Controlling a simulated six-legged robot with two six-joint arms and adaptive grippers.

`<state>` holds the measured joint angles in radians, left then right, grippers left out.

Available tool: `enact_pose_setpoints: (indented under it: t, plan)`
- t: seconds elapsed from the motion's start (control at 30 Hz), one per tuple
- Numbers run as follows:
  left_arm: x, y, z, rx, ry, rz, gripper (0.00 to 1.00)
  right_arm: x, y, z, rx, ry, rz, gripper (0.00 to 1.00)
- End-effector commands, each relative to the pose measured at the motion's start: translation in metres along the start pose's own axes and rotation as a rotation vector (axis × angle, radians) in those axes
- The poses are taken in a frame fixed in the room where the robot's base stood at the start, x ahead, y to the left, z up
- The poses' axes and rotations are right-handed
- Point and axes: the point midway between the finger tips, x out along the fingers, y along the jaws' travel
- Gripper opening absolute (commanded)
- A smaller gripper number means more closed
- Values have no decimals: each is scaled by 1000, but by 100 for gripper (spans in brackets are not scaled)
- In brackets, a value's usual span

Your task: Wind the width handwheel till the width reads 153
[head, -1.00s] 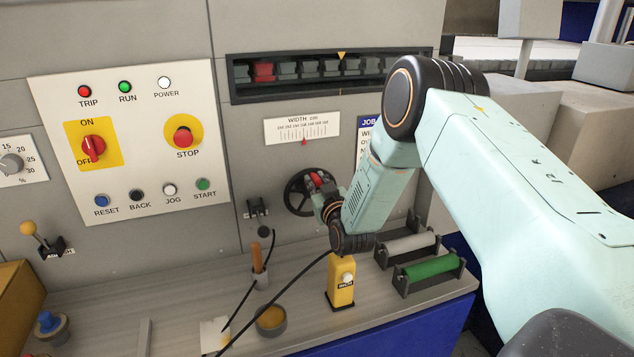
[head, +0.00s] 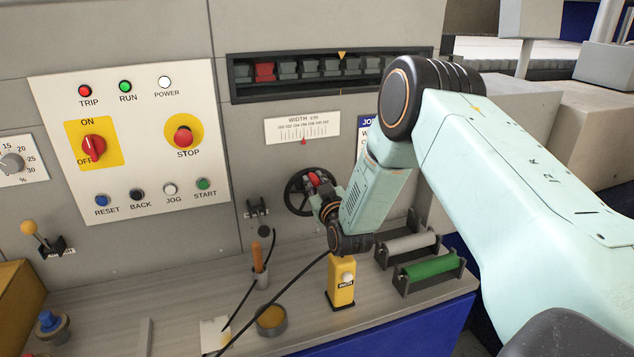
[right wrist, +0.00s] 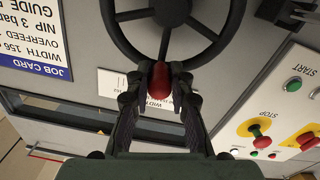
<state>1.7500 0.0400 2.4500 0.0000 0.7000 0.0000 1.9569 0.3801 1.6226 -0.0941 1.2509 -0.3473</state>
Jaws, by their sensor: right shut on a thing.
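The black width handwheel (head: 290,196) is on the grey panel, with a red knob (head: 313,179) near its rim. My right gripper (head: 320,190) reaches it, partly hiding the wheel. In the right wrist view the gripper (right wrist: 160,90) is shut on the red knob (right wrist: 160,84), with a finger on each side, and the wheel's rim (right wrist: 124,44) is behind it. The width scale (head: 302,127) is a white plate above the wheel. Its red pointer (head: 303,142) stands near the middle; the figures are too small to read surely. My left gripper is out of view.
A control panel (head: 130,205) with buttons stands to the left. Below the wheel, the bench holds a yellow device (head: 341,290), a round tin (head: 271,332) and a green roller (head: 431,267). A job card (right wrist: 35,35) is beside the wheel in the right wrist view.

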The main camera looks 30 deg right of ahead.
Motion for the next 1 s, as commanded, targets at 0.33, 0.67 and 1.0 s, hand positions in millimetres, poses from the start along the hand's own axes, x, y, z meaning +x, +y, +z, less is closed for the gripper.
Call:
enact_pose_setpoints:
  t: [0.33,0.67,1.0]
  plan:
    - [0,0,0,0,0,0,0,1,-17,-4,-271,17,5,0]
    - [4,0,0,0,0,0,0,1,-35,1,-581,26,8,0]
    - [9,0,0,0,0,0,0,0,-48,9,-829,33,11,0]
